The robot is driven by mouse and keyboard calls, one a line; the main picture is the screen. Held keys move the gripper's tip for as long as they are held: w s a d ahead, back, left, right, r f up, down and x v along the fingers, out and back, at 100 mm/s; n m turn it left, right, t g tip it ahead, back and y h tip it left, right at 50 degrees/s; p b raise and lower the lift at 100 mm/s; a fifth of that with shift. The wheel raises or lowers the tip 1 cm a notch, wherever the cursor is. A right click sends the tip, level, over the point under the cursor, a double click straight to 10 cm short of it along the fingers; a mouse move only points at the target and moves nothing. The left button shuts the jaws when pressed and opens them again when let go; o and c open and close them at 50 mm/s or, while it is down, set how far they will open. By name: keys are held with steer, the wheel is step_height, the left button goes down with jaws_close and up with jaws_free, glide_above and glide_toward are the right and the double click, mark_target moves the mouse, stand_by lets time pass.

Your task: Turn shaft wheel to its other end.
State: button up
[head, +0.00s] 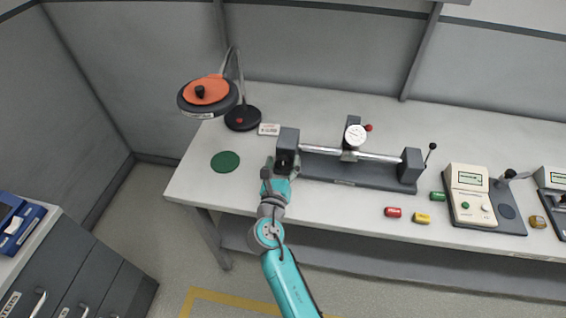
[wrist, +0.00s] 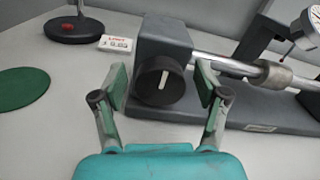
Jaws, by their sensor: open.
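The shaft wheel is a dark round knob (wrist: 160,80) with a pale pointer line on its face, on the front of the grey end block (wrist: 166,36) of a shaft fixture. The pointer line runs nearly upright, tilted slightly. In the head view the end block (head: 288,139) is at the fixture's left end and my arm partly hides the knob. My gripper (wrist: 163,86) is open, with one finger on each side of the knob in the wrist view. Whether the pads touch it I cannot tell. My gripper also shows in the head view (head: 277,168).
A steel shaft (head: 320,149) runs right past a dial gauge (head: 355,136) to another block (head: 411,165). A lamp (head: 242,117), a small label sign (head: 269,129) and a green disc (head: 225,161) are left. Red (head: 393,212) and yellow (head: 422,218) pieces lie right; the bench front between is clear.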

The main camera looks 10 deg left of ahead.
steer(key=c, duration=1.2)
steer(key=shift+o, duration=0.2)
